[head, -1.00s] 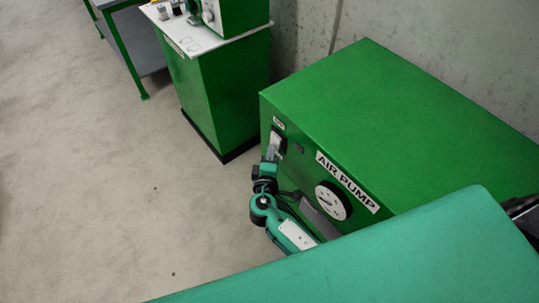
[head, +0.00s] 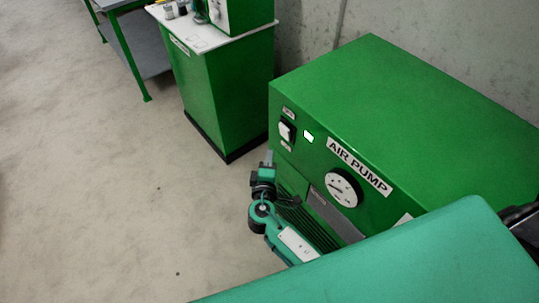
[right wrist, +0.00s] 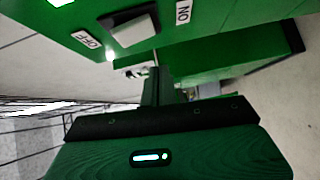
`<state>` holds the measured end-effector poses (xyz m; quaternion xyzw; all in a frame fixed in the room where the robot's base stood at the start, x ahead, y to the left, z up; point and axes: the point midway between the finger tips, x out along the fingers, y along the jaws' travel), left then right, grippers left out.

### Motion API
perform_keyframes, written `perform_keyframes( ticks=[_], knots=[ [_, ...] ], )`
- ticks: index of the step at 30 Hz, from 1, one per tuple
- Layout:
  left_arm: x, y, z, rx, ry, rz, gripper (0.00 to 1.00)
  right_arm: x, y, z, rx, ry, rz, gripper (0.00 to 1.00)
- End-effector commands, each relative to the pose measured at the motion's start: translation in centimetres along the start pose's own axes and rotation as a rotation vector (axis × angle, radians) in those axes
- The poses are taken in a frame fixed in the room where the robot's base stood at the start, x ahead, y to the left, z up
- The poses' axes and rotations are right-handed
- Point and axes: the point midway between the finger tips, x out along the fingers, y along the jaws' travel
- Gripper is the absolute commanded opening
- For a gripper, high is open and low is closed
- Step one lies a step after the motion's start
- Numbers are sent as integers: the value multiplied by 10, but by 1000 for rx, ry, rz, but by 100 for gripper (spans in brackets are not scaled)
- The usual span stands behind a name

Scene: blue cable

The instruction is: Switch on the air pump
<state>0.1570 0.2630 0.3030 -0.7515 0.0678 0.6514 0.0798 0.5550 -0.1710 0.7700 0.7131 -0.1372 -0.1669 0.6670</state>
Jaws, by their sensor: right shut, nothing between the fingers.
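The green air pump (head: 400,85) stands against the wall, with its name label and a round gauge (head: 343,188) on the front. A white rocker switch (head: 287,131) is at the front's upper left, beside a lit whitish-green lamp (head: 308,135). The switch (right wrist: 134,30) also shows in the right wrist view, between an ON label (right wrist: 183,11) and an OFF label (right wrist: 86,39). My right gripper (head: 268,157) is shut and empty, just below the switch and apart from it. Its fingertips (right wrist: 146,70) show narrowly in the right wrist view. My left gripper is not in view.
A green cabinet (head: 225,90) with a white top stands left of the pump. A green-framed table (head: 140,45) is farther back left. Grey floor (head: 110,190) is open on the left. A concrete wall (head: 400,25) is behind the pump.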

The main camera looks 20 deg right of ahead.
Motion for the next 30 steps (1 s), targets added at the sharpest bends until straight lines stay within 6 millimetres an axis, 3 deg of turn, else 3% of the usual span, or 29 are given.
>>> perform_keyframes(
  ticks=[3, 13, 30],
  knots=[
    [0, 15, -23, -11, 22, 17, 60, -21, -6, 0, 1, 0, -2, 0],
    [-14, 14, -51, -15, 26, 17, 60, -66, -13, 1, 0, 0, -1, 0],
    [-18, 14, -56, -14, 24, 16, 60, -74, -12, 1, 0, 0, 0, 0]
  ],
)
